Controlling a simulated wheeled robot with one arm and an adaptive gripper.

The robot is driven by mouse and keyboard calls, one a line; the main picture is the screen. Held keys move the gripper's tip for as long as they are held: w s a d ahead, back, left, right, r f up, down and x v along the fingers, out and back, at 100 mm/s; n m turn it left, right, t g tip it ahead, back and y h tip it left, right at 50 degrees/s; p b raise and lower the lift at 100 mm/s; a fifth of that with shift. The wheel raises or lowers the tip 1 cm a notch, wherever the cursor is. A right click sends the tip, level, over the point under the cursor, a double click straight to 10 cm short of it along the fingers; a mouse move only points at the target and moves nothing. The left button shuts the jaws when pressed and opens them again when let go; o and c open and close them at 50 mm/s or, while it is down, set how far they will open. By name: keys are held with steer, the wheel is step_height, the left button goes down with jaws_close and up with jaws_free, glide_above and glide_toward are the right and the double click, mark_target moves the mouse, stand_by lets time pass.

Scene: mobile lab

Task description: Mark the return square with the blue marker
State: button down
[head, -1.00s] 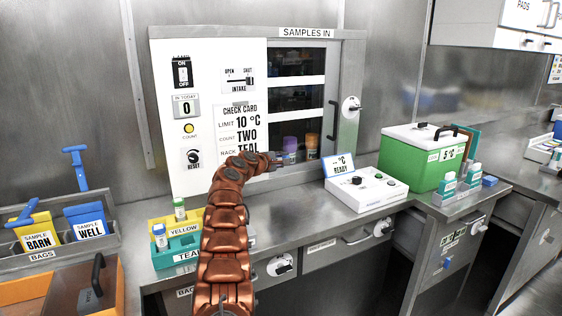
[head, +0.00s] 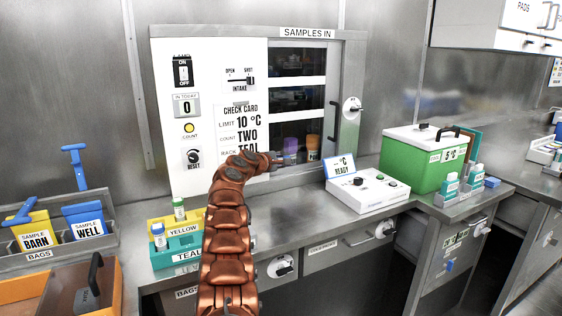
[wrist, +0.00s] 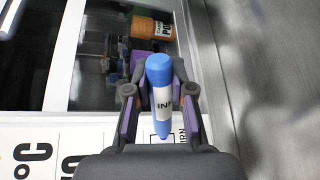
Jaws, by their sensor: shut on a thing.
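My gripper (wrist: 160,95) is shut on the blue marker (wrist: 160,72), which has a blue cap, a white label starting "IN" and a tapered blue tip. The marker's tip points at the card. The return square (wrist: 153,136) shows as a black outline on the white check card, with the letters "RN" beside it. The tip and fingers hide part of it, and I cannot tell whether the tip touches it. In the head view, the check card (head: 236,118) is on the white panel, and my arm covers its lower part.
The intake window (head: 297,97) is right of the card, with purple and orange containers behind it. A white control box (head: 366,193) and a green cooler (head: 410,172) stand on the right counter. Yellow and teal racks (head: 178,258) stand left of my arm.

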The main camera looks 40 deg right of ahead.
steer(key=shift+b, duration=0.45)
steer(key=shift+w+a+f+b, duration=0.15)
steer(key=shift+w+a+b, duration=0.15)
steer(key=shift+a+b, duration=0.25)
steer(key=shift+s+d, duration=0.3)
steer(key=shift+d, duration=0.3)
stand_by(0.6)
